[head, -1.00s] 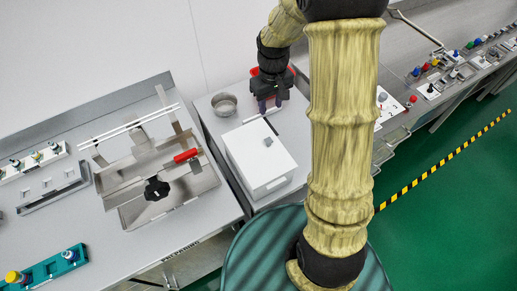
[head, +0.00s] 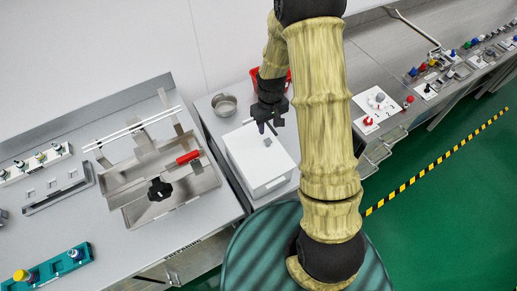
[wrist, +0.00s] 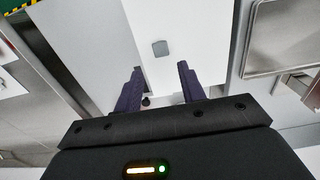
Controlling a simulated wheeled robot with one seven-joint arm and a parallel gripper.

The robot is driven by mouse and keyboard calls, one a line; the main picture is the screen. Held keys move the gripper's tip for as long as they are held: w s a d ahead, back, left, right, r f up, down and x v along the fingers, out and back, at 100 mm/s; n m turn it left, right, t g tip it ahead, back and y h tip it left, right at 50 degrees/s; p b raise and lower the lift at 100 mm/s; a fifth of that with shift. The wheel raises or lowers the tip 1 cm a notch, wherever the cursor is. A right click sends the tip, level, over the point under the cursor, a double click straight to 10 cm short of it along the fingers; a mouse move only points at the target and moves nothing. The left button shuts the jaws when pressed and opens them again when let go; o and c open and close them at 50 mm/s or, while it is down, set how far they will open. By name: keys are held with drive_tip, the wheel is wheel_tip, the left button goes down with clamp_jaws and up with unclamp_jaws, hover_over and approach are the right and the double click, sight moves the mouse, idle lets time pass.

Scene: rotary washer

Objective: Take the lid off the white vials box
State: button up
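The white vials box (head: 262,172) stands on the grey bench in the middle of the head view, its flat white lid (head: 250,150) on top. A small grey knob (head: 267,142) sits on the lid. In the wrist view the lid (wrist: 185,28) fills the upper middle, with the grey knob (wrist: 160,47) ahead of the fingertips. My gripper (head: 267,127) is over the far end of the lid, just short of the knob. Its two dark purple fingers (wrist: 160,70) are spread apart and empty, and the knob lines up between them. The inside of the box is hidden.
A metal bowl (head: 224,104) stands left of my gripper, and a red container (head: 256,76) is partly hidden behind my arm. A metal rack with a red handle (head: 188,157) and a black knob (head: 159,189) stands on the left bench.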

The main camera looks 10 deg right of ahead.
sight(268, 140)
drive_tip(key=shift+f+p, duration=0.3)
drive_tip(key=shift+f, duration=1.2)
drive_tip(key=shift+s+f+p, duration=0.2)
drive_tip(key=shift+f+p, duration=0.7)
drive_tip(key=shift+p, duration=0.1)
drive_tip(key=shift+f+p, duration=0.6)
drive_tip(key=shift+f, duration=1.05)
drive_tip(key=shift+c, duration=0.4)
clamp_jaws()
